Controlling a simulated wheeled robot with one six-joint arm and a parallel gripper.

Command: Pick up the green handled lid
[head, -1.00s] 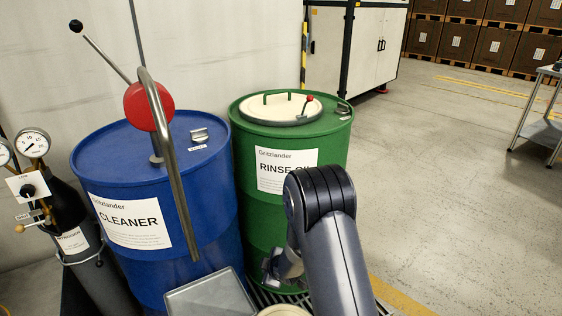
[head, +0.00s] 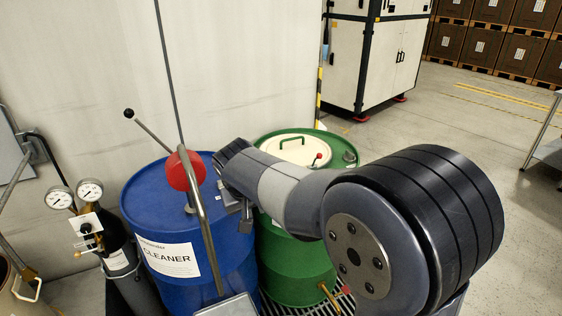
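The lid (head: 290,149) is round and cream-white with a green bar handle (head: 291,143). It lies on top of the green drum (head: 290,268), and a small red-knobbed lever stands at its right. My arm crosses in front of the green drum and hides part of its top and most of its label. My gripper (head: 245,220) hangs at the far end of the arm, in front of the gap between the blue and green drums, left of and lower in the picture than the lid. Its fingers are small and partly hidden, so their opening cannot be told.
The blue CLEANER drum (head: 146,219) stands left of the green one, with a pump with a red round body (head: 184,170) and a curved metal pipe. A gas cylinder with gauges (head: 75,195) is further left. Open floor (head: 450,120) lies right.

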